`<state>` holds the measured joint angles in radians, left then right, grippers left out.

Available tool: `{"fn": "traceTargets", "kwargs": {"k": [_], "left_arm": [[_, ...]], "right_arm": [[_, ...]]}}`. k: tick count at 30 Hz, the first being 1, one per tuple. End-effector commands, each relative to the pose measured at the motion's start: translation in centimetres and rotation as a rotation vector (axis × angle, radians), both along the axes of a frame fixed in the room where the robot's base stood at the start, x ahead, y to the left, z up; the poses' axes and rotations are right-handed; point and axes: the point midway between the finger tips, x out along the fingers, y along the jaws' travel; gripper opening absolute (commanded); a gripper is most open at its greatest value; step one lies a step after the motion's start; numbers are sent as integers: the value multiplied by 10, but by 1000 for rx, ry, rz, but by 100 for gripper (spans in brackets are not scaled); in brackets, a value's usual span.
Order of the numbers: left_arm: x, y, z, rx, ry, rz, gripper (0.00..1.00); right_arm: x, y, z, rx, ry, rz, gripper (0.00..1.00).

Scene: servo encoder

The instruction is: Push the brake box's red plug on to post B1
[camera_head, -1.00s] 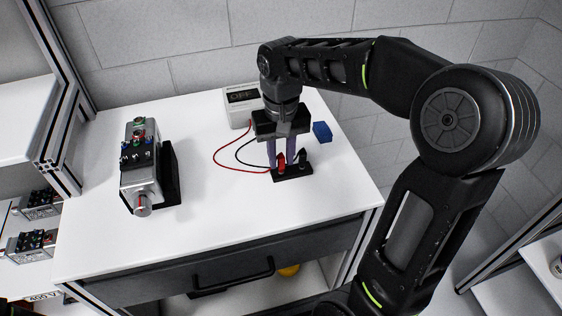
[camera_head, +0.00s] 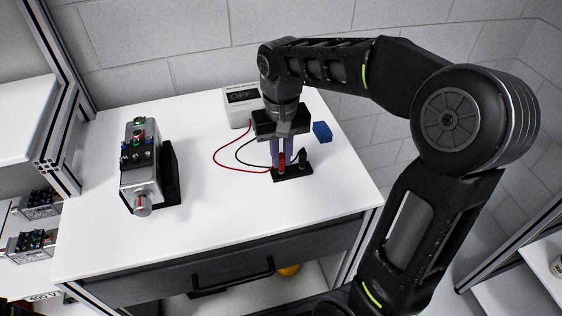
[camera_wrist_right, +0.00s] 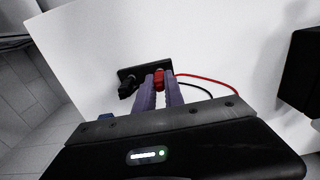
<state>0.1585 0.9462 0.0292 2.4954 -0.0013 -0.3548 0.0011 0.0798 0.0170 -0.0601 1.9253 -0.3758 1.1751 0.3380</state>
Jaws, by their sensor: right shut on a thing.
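The red plug (camera_head: 282,162) stands in a small black holder (camera_head: 293,172) on the white table, with a black plug (camera_head: 303,156) beside it. My right gripper (camera_head: 282,156) is shut on the red plug, which also shows between the fingers in the right wrist view (camera_wrist_right: 159,80). The brake box (camera_head: 238,103), grey with a display reading OFF, stands behind, and a red and a black lead run from it. The motor unit (camera_head: 140,170) with a black terminal block (camera_head: 138,154) of several coloured posts is at the left. I cannot read which post is B1. My left gripper is not in view.
A blue block (camera_head: 322,131) lies right of my gripper. The red lead (camera_head: 215,155) loops left over the table. More units (camera_head: 32,243) sit on a lower shelf at left.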

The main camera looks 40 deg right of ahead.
Motion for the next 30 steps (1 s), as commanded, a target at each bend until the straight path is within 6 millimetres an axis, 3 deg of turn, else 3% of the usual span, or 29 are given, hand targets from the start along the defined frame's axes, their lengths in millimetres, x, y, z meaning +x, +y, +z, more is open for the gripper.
{"fn": "traceTargets", "kwargs": {"k": [11,30], "left_arm": [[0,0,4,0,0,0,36],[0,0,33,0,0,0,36]], "right_arm": [[0,0,5,0,-1,0,0],[0,0,39,0,-1,0,0]]}}
